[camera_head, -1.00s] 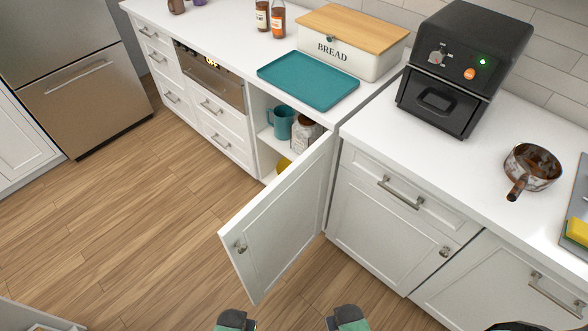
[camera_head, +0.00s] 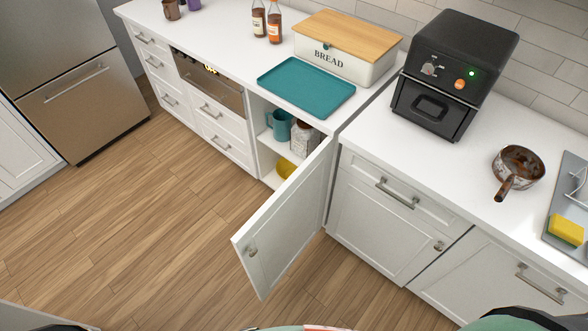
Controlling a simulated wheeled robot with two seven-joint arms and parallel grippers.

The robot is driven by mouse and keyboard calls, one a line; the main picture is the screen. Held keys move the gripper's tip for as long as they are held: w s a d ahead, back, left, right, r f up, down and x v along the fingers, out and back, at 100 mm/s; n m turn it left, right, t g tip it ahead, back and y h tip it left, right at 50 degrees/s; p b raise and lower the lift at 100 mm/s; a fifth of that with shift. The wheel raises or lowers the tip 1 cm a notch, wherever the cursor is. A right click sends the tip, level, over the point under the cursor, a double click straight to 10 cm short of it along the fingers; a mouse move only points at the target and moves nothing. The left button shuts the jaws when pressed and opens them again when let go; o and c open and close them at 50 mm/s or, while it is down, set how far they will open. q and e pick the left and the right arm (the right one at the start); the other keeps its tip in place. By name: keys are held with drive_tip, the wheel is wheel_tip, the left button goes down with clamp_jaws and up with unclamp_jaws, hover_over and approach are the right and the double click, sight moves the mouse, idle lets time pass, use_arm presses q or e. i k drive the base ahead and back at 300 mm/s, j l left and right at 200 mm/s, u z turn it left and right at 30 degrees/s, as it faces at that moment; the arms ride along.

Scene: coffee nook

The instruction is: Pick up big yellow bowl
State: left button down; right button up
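The yellow bowl (camera_head: 285,168) sits low inside the open cabinet, on the lower shelf. Only part of it shows; the open cabinet door (camera_head: 285,222) hides the rest. Above it on the upper shelf stand a teal mug (camera_head: 280,125) and a jar (camera_head: 303,140). Parts of my arms show along the bottom edge, away from the cabinet opening. No fingertips of either gripper are in view.
The white door juts out into the floor space before the cabinet. A teal tray (camera_head: 306,84), a bread box (camera_head: 345,58), a black oven (camera_head: 450,70), a saucepan (camera_head: 518,170) and a yellow sponge (camera_head: 566,230) are on the counter. The wood floor at left is clear.

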sight(284, 168)
drive_tip(key=i+j+z, duration=0.2)
drive_tip(key=j, duration=0.3)
drive_tip(key=j+z, duration=0.2)
drive_tip(key=j, duration=0.3)
drive_tip(key=i+j+z, duration=0.2)
drive_tip(key=j, duration=0.3)
drive_tip(key=i+j+z, duration=0.15)
drive_tip(key=j+z, duration=0.25)
drive_tip(key=j, duration=0.75)
drive_tip(key=j+z, duration=0.4)
drive_tip(key=j, duration=0.7)
